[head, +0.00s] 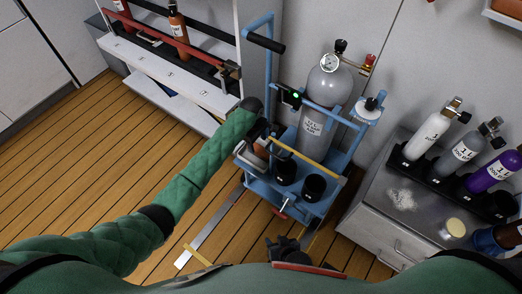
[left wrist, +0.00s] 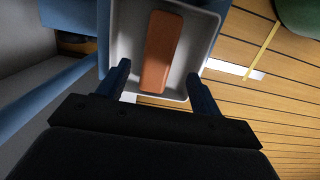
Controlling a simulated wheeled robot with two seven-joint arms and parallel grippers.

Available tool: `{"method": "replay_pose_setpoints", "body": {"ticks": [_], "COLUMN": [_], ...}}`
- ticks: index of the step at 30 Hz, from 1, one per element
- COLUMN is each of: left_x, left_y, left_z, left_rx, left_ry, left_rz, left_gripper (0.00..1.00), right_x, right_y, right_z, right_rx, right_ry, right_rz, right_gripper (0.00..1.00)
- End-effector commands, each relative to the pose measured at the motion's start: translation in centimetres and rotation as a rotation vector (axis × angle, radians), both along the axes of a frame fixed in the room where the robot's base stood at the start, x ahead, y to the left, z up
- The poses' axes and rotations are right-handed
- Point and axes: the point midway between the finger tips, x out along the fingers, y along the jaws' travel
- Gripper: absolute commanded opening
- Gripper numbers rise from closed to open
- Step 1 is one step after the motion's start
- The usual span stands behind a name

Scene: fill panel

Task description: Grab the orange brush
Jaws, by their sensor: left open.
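The orange brush (left wrist: 161,50) is a reddish-orange block lying in a pale shallow tray (left wrist: 206,50) in the left wrist view. My left gripper (left wrist: 158,72) is open, with its two dark blue fingers apart on either side of the brush's near end. I see no contact with the brush. In the head view my left gripper (head: 266,134) is at the left side of the blue cart (head: 285,194), and the brush (head: 261,152) is partly hidden just below it. A dark shape at the bottom centre seems to be my right gripper (head: 285,251); its jaws are unclear.
The cart carries a grey gas cylinder (head: 322,92) and two black cups. A blue handle (head: 259,28) rises behind my left gripper. A white shelf unit (head: 160,70) stands at the left. A metal cabinet (head: 378,218) with small cylinders stands at the right. The wooden floor is mostly clear at left.

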Motion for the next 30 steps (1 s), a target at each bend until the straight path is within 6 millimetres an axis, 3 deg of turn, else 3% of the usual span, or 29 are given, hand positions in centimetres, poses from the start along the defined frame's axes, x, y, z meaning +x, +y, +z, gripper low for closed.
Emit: {"method": "replay_pose_setpoints", "body": {"ticks": [13, 23, 24, 30], "left_x": [-0.3, -0.4, -0.4, -0.4], "left_y": [-0.9, -1.0, -1.0, -1.0], "left_z": [-5.0, -5.7, -5.7, -5.8], "left_rx": [0.001, -0.001, -0.001, 0.0], "left_ry": [0.0, -0.001, -0.001, 0.0], "left_rz": [0.0, 0.0, 0.0, 0.0], "left_gripper": [0.65, 0.65, 0.64, 0.24], "right_x": [0.0, 0.0, 0.0, -0.1], "right_y": [0.0, 0.1, 0.1, 0.1], "right_z": [-0.7, -0.6, -0.6, -0.7], "right_rx": [0.001, 0.002, 0.002, 0.002], "right_ry": [-0.002, -0.002, -0.002, -0.002], "right_rz": [0.0, -0.001, -0.001, -0.001], "right_gripper": [0.36, 0.36, 0.36, 0.36]}}
